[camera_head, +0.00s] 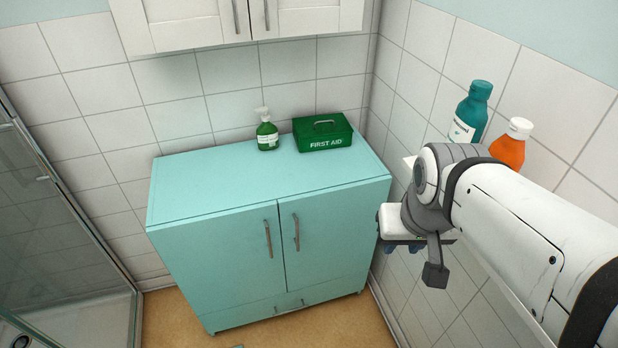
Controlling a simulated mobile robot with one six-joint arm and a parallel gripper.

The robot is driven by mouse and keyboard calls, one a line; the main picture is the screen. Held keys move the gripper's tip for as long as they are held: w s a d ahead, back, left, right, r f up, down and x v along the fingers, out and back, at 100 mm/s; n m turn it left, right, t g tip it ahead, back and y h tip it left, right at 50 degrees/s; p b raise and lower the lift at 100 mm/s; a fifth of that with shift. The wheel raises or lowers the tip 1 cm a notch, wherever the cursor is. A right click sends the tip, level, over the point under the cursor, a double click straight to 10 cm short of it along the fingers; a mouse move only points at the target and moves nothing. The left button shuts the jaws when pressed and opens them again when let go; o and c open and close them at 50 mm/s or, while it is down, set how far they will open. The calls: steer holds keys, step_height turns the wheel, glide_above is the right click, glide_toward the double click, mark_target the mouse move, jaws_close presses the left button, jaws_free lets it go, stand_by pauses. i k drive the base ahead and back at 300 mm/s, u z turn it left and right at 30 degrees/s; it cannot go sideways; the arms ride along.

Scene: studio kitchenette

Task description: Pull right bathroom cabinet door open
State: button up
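The turquoise bathroom cabinet (180,207) stands against the back wall, close to the right wall. Its right door (333,250) is closed, flush beside the closed left door (232,265). The right door has a vertical metal handle (296,232) near the middle seam. My gripper (402,247) is to the right of the cabinet, apart from the handle. My wrist partly hides it, and I cannot see whether its fingers are open.
A green soap bottle (267,134) and a green first aid box (322,143) stand on the cabinet top. Teal (470,112) and orange (509,147) bottles stand by the right wall. A white wall cabinet (190,22) hangs above. A glass shower (60,240) is at left.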

mark_target(327, 234)
steer(key=z, duration=0.8)
steer(key=k, duration=1.7)
steer(key=u, duration=0.75)
steer(key=i, duration=1.65)
steer(key=u, duration=0.05)
